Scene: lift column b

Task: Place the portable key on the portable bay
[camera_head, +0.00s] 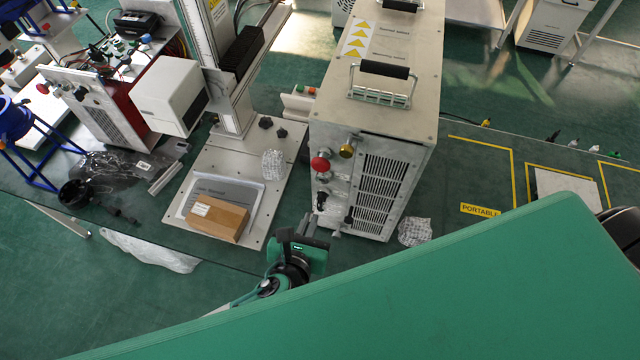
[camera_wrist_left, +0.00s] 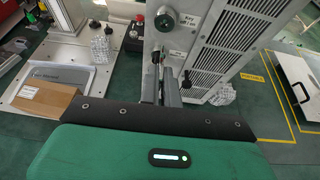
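The grey machine cabinet (camera_head: 375,115) has a front panel with a red knob, a brass knob and small black parts. A black key-like part (camera_head: 321,200) stands out from the panel; it also shows in the left wrist view (camera_wrist_left: 157,56), beyond the fingers. I cannot tell for sure that it is the portable key. My left gripper (camera_head: 320,229) is close to the panel, below this part. In the left wrist view its fingers (camera_wrist_left: 162,88) are apart, with a narrow gap. The portable bay (camera_head: 484,172) is a yellow-outlined area right of the cabinet, labelled PORTABLE. My right gripper is out of view.
A cardboard box (camera_head: 218,218) lies on a metal plate left of the cabinet. Crumpled clear wrap (camera_head: 414,232) lies at the cabinet's right foot. A second black knob (camera_wrist_left: 187,80) sits close right of the fingers. My large green part hides the lower right.

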